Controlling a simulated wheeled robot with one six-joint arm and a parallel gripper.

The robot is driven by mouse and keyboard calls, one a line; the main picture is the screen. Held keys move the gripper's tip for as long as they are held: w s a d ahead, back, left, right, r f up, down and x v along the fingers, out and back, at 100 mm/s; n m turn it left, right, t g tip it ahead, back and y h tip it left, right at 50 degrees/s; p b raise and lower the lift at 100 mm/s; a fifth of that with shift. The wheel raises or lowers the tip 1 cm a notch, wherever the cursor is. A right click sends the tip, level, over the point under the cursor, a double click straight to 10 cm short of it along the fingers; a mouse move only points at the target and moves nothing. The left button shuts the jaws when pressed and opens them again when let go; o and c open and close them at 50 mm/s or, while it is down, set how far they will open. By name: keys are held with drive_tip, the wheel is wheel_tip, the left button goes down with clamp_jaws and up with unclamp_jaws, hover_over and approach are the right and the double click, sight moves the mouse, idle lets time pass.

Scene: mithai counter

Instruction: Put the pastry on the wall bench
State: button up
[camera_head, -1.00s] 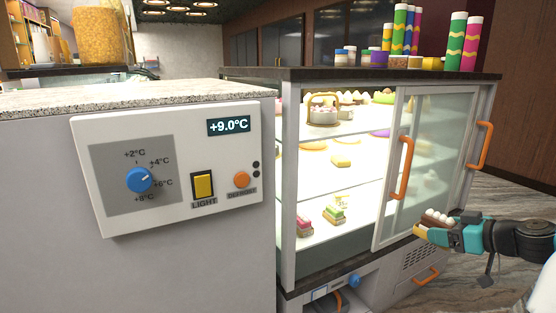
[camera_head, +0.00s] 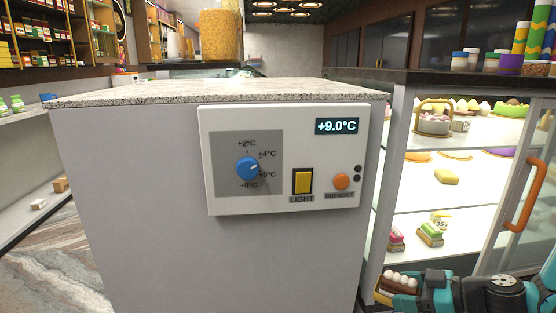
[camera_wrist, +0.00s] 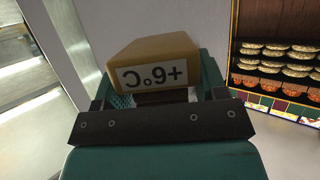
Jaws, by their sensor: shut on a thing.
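The pastry (camera_head: 400,277) has a dark brown body, a row of white balls on top and an orange-yellow base. My gripper (camera_head: 398,288) is shut on it at the bottom right of the head view, in front of the display case. In the wrist view my gripper (camera_wrist: 160,100) grips a tan block-like base (camera_wrist: 155,50) with an upside-down white label carrying "+" and "°C". The pastry's top is hidden there. A pale wall-side surface (camera_head: 20,127) with green jars runs along the left; I cannot tell if it is the wall bench.
A grey counter block (camera_head: 90,200) with a control panel (camera_head: 280,120) fills the middle. The lit glass case (camera_head: 520,255) stands right, with an orange handle (camera_head: 524,185). Small boxes (camera_head: 60,185) sit on a low ledge at left. Marble floor (camera_head: 50,270) is clear at lower left.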

sight(410, 282)
drive_tip(key=shift+d+r+p, duration=0.1)
drive_tip(key=shift+r+p, duration=0.85)
drive_tip(key=shift+p, duration=0.2)
wheel_tip(410, 282, up, 6)
drive_tip(key=p, duration=1)
drive_tip(key=shift+r, duration=0.25)
drive_tip(key=r+p, duration=0.1)
drive_tip(key=p, duration=0.2)
